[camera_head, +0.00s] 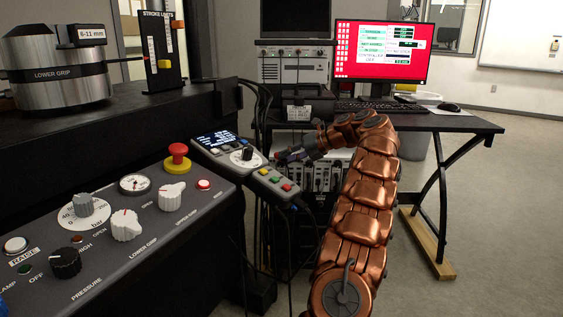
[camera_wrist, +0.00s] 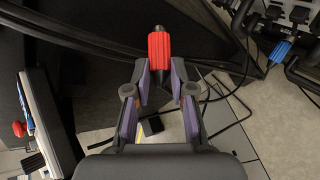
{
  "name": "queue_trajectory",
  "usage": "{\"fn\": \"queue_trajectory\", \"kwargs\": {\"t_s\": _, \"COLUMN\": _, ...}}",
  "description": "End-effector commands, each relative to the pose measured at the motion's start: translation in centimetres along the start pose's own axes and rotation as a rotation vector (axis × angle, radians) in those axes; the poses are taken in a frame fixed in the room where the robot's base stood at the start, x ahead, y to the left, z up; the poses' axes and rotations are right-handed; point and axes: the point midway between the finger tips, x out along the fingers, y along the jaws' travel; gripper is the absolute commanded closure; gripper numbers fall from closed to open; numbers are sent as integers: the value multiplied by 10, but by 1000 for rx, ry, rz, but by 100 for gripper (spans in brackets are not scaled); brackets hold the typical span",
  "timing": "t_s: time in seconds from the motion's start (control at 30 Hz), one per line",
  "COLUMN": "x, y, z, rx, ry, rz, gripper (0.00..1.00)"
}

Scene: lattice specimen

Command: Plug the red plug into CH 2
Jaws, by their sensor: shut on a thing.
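The red plug (camera_wrist: 158,50) is ribbed, with a dark tip and a dark tail, and points up in the wrist view. My gripper (camera_wrist: 160,72) is shut on its dark rear part, with the red body showing beyond the fingertips. In the head view my gripper (camera_head: 284,157) is in front of the black equipment rack (camera_head: 318,178) under the desk. At the upper right of the wrist view is part of a panel (camera_wrist: 293,14) with connectors and a blue plug (camera_wrist: 281,51) with a cable. I cannot read any CH 2 label.
A small control box (camera_head: 275,184) with coloured buttons and a display box (camera_head: 222,147) stand left of my gripper. Dark cables (camera_wrist: 222,76) run behind the plug. The desk (camera_head: 440,122) holds a red-screened monitor (camera_head: 382,52). Open floor is at the right.

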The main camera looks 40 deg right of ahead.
Motion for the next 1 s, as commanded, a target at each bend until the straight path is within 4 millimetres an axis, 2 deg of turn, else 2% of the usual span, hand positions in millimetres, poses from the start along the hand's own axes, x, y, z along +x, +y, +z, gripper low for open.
{"fn": "queue_trajectory", "kwargs": {"t_s": 0.53, "x": -17, "y": -5, "z": -7, "rx": -43, "ry": 57, "rz": 41, "gripper": 100}}
{"fn": "queue_trajectory", "kwargs": {"t_s": 1.0, "x": -16, "y": -15, "z": -23, "rx": -67, "ry": 97, "rz": 71, "gripper": 100}}
